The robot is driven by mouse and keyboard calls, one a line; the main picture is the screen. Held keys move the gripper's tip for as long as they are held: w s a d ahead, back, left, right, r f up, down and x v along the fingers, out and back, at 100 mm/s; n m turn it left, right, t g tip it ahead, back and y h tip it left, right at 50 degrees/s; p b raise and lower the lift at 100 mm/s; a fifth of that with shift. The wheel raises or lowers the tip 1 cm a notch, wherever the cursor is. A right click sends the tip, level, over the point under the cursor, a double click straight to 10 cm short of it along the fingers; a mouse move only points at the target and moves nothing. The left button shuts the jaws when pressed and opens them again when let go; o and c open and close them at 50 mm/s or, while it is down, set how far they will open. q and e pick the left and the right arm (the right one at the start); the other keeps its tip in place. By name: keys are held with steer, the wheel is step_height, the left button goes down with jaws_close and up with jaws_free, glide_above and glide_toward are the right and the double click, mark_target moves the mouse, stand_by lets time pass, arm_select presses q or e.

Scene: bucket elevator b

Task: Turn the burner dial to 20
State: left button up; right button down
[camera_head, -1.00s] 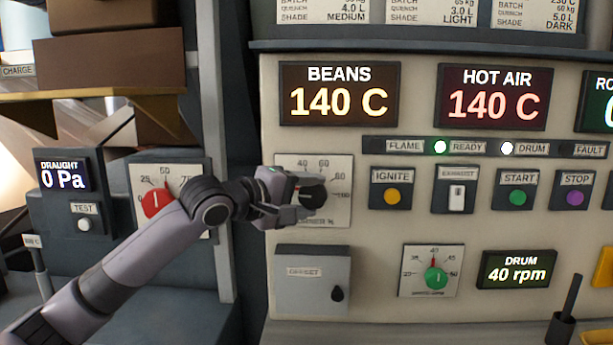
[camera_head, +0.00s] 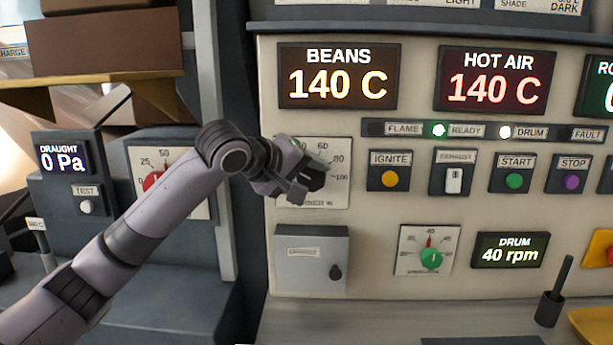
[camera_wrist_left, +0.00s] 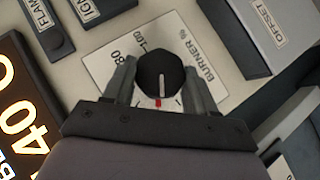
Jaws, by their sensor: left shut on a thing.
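The burner dial's white plate (camera_head: 335,160) is on the panel below the beans display, with 60, 80 and 100 readable. My left gripper (camera_head: 302,190) is at the dial and covers most of the knob and the low numbers. In the left wrist view, the round black knob (camera_wrist_left: 160,72) sits between the two fingers of my left gripper (camera_wrist_left: 160,85), which are shut on it. The knob's white line and a red mark point to the bottom of that view, away from the 100 side. The number at the mark is hidden. My right gripper is not in view.
An offset box (camera_head: 311,258) sticks out just below the burner dial. The ignite button (camera_head: 390,179) is to its right, and a green drum-speed dial (camera_head: 431,258) is lower right. A draught unit with a red dial (camera_head: 152,184) stands left, behind my arm.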

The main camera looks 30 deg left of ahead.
arm_select(q)
steer(key=o, duration=1)
steer(key=shift+o, duration=0.2)
steer(key=b+v, duration=0.1)
steer(key=v, duration=0.6)
steer(key=shift+s+r, duration=0.1)
